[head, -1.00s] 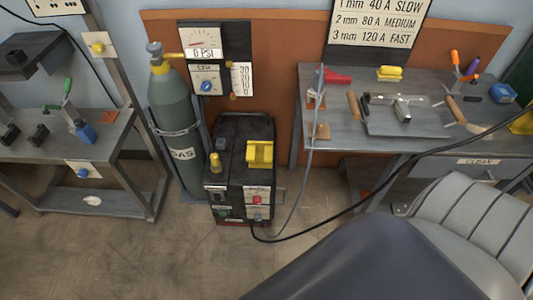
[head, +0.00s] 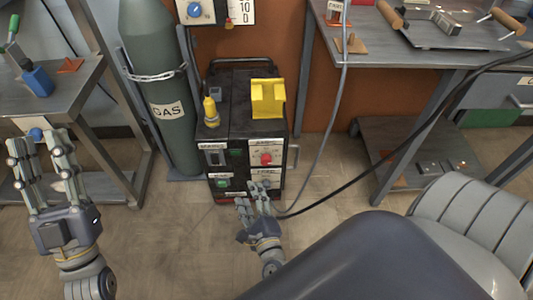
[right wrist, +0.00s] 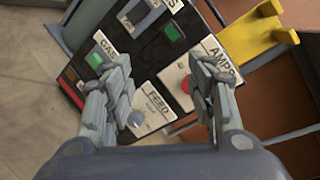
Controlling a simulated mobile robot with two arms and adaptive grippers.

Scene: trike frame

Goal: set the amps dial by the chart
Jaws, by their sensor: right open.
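The dark welder box (head: 246,105) stands on the floor in the head view. Its amps dial, a red knob (head: 266,158), is on the upper right of the front panel. In the right wrist view the red dial (right wrist: 186,85) sits beside the AMPS label (right wrist: 221,62), partly behind one finger. My right gripper (head: 252,192) is open and empty in front of the lower panel. In the right wrist view its fingers (right wrist: 160,68) stand apart, with the FEED knob (right wrist: 136,119) between them. My left gripper (head: 40,146) is open and empty at the left.
A yellow holder (head: 268,98) and yellow nozzle (head: 211,110) are on the box. A gas cylinder (head: 160,75) stands left of it. A hose and black cable run to the right. Benches flank both sides, and a grey seat (head: 460,225) is at lower right.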

